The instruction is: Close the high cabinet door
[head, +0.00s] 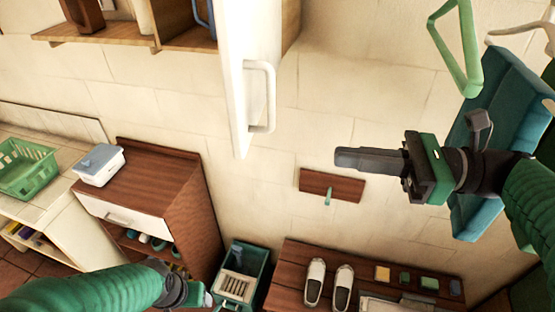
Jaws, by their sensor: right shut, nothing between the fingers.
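The high cabinet (182,38) is mounted on the wall at the top of the head view, its wooden compartments partly showing. Its white door (240,70) stands open, swung out from the cabinet's right side and seen nearly edge-on. The door's white bar handle (270,97) faces right. My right gripper (338,158) is shut and empty, pointing left, to the right of and below the handle in the picture, apart from it. My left gripper (207,298) is only partly in view at the bottom edge; its fingers are hidden.
A brown low cabinet (200,225) with a white drawer bears a lidded box (98,165). A wooden bench (285,290) holds white shoes. A wall hook board (312,183) is below my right gripper. A teal hanging item (490,125) is beside my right arm.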

